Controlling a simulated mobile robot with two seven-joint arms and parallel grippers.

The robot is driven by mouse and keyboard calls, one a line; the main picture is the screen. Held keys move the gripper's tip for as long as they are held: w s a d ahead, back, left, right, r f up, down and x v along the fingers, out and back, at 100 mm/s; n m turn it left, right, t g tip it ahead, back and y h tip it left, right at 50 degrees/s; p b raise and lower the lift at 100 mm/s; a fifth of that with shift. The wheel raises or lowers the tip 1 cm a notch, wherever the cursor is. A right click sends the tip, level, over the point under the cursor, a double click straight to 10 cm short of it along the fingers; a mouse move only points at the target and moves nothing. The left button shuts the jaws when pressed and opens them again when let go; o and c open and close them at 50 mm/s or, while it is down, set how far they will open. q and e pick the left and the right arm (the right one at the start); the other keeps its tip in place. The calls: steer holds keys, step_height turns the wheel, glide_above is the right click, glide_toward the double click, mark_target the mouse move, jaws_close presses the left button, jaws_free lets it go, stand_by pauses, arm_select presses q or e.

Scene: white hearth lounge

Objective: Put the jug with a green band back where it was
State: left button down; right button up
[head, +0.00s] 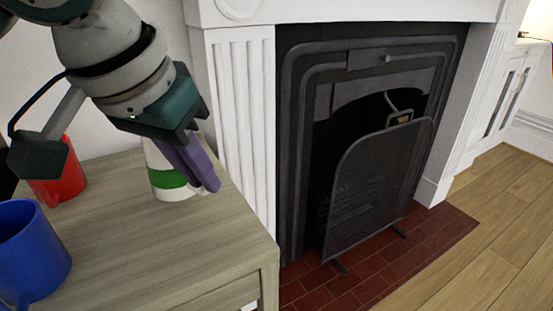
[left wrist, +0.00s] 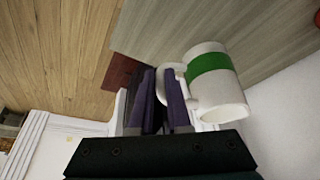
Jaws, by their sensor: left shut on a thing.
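The white jug with a green band (head: 166,180) is upright at the back right of the wooden cabinet top (head: 165,245), partly hidden behind my gripper. I cannot tell whether its base touches the top. My left gripper (head: 207,182) reaches down from the upper left, its purple fingers on the jug's right side. In the left wrist view the fingers (left wrist: 163,85) are closed around the jug's handle, with the jug (left wrist: 211,85) to their right. My right gripper is not in view.
A blue mug (head: 32,250) stands at the front left of the cabinet top, and a red mug (head: 62,184) stands behind it. The middle and front right of the top are bare. A white fireplace surround (head: 243,120) rises close to the right, with a dark mesh screen (head: 378,190).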

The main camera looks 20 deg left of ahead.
arm_select(q)
step_height(320, 180, down, 3)
steer(key=shift+f+b, duration=0.15)
steer(key=shift+b, duration=0.3)
steer(key=shift+f, duration=0.1)
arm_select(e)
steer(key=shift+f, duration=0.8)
arm_select(q)
steer(key=shift+f, duration=0.15)
steer(key=c, duration=0.9)
jaws_free()
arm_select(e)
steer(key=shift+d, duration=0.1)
